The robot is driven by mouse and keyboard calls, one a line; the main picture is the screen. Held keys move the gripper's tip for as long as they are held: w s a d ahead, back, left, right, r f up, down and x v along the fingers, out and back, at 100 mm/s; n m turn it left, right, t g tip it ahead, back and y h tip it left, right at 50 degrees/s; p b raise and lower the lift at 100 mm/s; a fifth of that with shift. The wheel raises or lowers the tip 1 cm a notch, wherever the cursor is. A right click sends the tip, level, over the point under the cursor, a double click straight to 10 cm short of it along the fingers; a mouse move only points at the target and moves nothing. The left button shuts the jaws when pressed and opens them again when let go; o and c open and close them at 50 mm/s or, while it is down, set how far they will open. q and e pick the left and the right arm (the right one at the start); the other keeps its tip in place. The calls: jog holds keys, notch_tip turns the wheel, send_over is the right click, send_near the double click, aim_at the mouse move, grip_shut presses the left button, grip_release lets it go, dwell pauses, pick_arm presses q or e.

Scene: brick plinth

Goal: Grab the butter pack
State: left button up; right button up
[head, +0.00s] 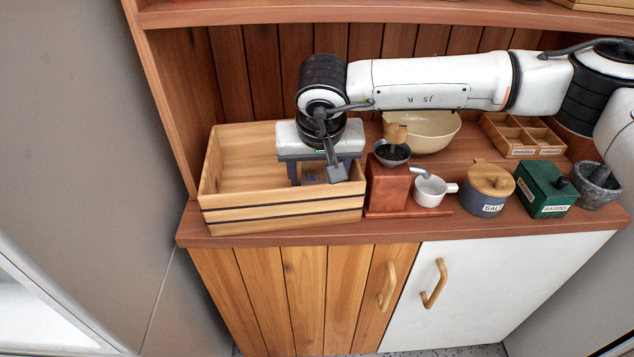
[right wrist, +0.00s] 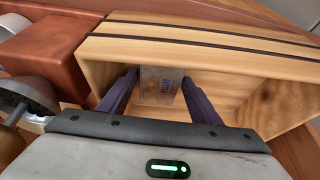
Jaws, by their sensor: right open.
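In the head view only a small part of the pack (head: 311,178) shows under my wrist. My right gripper (right wrist: 160,80) is open and reaches down into the crate, one finger on each side of the pack. I cannot tell whether either finger touches it. My left gripper is not in view.
Right of the crate stand a red-brown grinder (head: 387,188), a white cup (head: 432,190), a salt jar (head: 487,188), a green box (head: 543,190) and a stone mortar (head: 597,187). Behind are a cream bowl (head: 430,128) and a divided wooden tray (head: 522,134). The crate's left part is empty.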

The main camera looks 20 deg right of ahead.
jog(key=c, duration=1)
jog(key=shift+r, duration=0.15)
